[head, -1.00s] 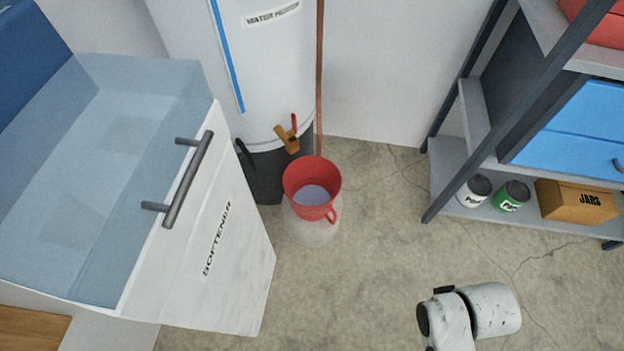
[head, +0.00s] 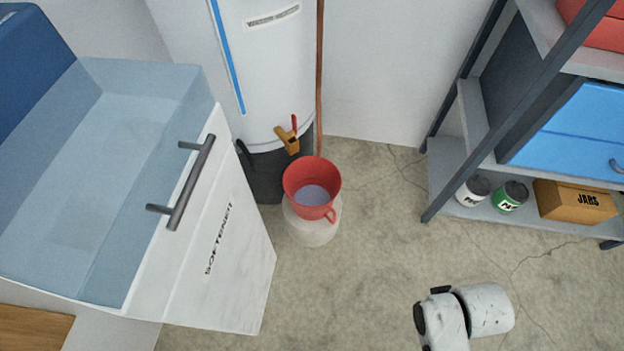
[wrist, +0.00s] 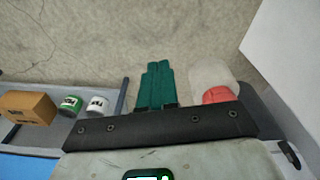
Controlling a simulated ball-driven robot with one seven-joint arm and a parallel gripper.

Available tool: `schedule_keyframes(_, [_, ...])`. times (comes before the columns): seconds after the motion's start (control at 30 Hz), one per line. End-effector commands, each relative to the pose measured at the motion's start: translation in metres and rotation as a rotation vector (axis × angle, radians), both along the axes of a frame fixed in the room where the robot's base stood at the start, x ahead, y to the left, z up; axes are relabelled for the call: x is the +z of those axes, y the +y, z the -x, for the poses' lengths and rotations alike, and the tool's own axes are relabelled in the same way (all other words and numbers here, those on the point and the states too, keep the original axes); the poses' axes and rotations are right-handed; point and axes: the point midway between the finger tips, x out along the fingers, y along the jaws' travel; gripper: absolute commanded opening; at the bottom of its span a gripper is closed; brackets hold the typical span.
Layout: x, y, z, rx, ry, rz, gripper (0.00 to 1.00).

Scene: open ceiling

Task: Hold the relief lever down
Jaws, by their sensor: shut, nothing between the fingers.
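A small red lever (head: 294,123) stands on a brass valve (head: 288,139) low on the front of the white water heater (head: 270,70); I take it to be the relief lever. It points upward. In the wrist view I cannot make out the lever or valve. My gripper (wrist: 156,66) shows only in the wrist view, its green fingers together and empty above the concrete floor. The red bucket (head: 312,170) sits on a pale round container (head: 312,232) below the valve; in the wrist view the bucket (wrist: 220,95) lies just right of my fingers.
The softener cabinet (head: 215,270) with its grey bar handle (head: 192,180) stands left of the heater. A shelf rack (head: 465,212) with cans and a jars box (head: 575,202) stands at right. A copper pipe (head: 319,80) runs beside the heater. Floor between is clear.

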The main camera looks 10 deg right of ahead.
Motion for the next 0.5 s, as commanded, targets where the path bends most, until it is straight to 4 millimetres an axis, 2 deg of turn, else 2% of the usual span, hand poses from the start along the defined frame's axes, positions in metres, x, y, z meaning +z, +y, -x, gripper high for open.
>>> schedule_keyframes(0.5, [-0.0026,0.0000,0.0002,0.000,0.001,0.000,0.00])
